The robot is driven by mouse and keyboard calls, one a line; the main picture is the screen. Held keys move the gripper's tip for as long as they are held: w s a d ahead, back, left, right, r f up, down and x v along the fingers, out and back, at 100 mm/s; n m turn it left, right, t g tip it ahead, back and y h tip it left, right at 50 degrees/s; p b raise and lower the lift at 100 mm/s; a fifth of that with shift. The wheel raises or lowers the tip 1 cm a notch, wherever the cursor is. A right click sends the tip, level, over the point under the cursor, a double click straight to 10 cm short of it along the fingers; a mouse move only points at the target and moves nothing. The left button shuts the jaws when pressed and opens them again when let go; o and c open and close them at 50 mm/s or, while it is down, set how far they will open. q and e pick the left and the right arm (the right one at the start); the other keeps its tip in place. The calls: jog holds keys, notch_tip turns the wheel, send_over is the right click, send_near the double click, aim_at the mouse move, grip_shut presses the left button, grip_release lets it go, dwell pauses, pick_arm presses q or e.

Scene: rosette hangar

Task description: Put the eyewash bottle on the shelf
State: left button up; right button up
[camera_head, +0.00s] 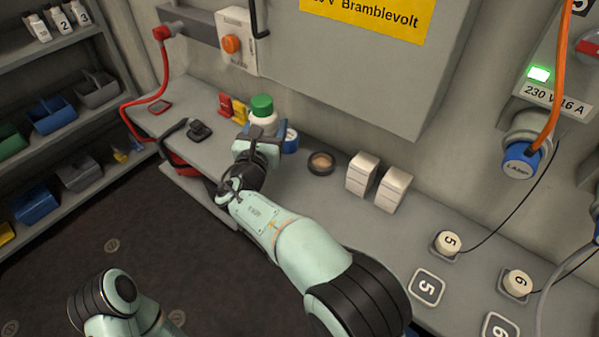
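The eyewash bottle (262,110) appears to be the white bottle with a green cap, standing upright on the back part of the grey bench (325,192). My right gripper (263,133) is at the near side of the bottle and covers its lower part. Its fingers are seen from behind, so I cannot tell whether they are open or closed around the bottle. The grey shelf unit (75,122) stands at the left, with white numbered bottles (60,20) on its upper board. Part of my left arm shows at the bottom left; its gripper is out of view.
Red and yellow items (232,107) and a blue tape roll (290,140) stand close to the bottle. A dark round dish (321,163) and two white boxes (378,182) are to the right. Blue, green and grey bins (52,115) fill the lower boards. A red cable (143,103) hangs at the bench's left.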

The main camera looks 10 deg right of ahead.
notch_tip(320, 180, down, 4)
jog(key=shift+s+r+b, duration=0.15)
jog(key=shift+b, duration=0.15)
notch_tip(320, 180, down, 5)
jog(key=shift+r+b, duration=0.1)
jog(key=shift+b, duration=0.4)
jog(key=shift+f, duration=0.25)
jog(key=o, duration=1.3)
jog(key=shift+r, duration=0.25)
jog(key=v, duration=1.2)
jog(key=shift+p, duration=0.35)
jog(key=shift+f, duration=0.1)
